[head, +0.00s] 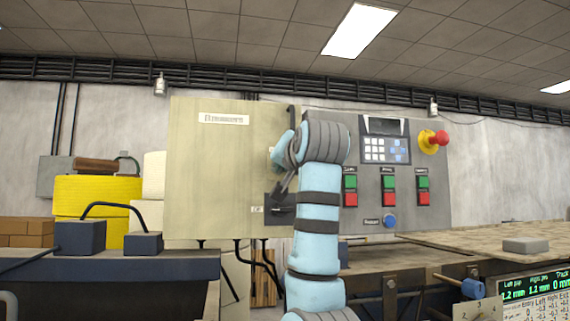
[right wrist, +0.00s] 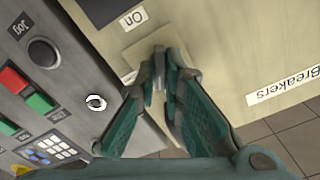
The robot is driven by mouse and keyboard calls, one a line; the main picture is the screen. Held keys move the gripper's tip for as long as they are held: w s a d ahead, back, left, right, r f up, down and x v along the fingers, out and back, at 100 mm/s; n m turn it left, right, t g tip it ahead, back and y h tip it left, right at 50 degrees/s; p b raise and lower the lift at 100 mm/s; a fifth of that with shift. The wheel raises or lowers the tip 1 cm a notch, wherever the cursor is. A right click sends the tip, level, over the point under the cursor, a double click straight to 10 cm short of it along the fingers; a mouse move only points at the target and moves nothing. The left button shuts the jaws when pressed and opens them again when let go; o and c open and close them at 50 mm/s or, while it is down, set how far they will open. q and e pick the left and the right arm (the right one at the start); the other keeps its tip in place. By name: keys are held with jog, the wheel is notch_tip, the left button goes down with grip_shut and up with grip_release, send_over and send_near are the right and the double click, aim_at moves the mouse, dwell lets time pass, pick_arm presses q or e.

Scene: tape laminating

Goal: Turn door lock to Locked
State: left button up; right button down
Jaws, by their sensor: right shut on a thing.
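The beige breaker door (head: 215,165), labelled "Breakers", stands left of the grey control panel. My right gripper (head: 284,182) is at the door's right edge, partly hidden behind my right arm. In the right wrist view its two teal fingers (right wrist: 158,82) are closed on the small door lock, at a light plate (right wrist: 138,55) by the door's edge. The fingertips cover most of the lock, so I cannot tell which way it points. My left gripper is in neither view.
A bench surface (head: 480,243) extends at the right.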

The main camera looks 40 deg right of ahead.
jog(key=n, duration=0.5)
jog(key=shift+n, duration=0.4)
dwell(0.3)
jog(key=c, duration=1.8)
grip_release()
jog(key=shift+w, duration=0.1)
jog(key=shift+o, duration=0.5)
jog(key=shift+w+d+f, duration=0.1)
jog(key=shift+w, duration=0.05)
jog(key=v, duration=1.2)
jog(key=shift+w, duration=0.1)
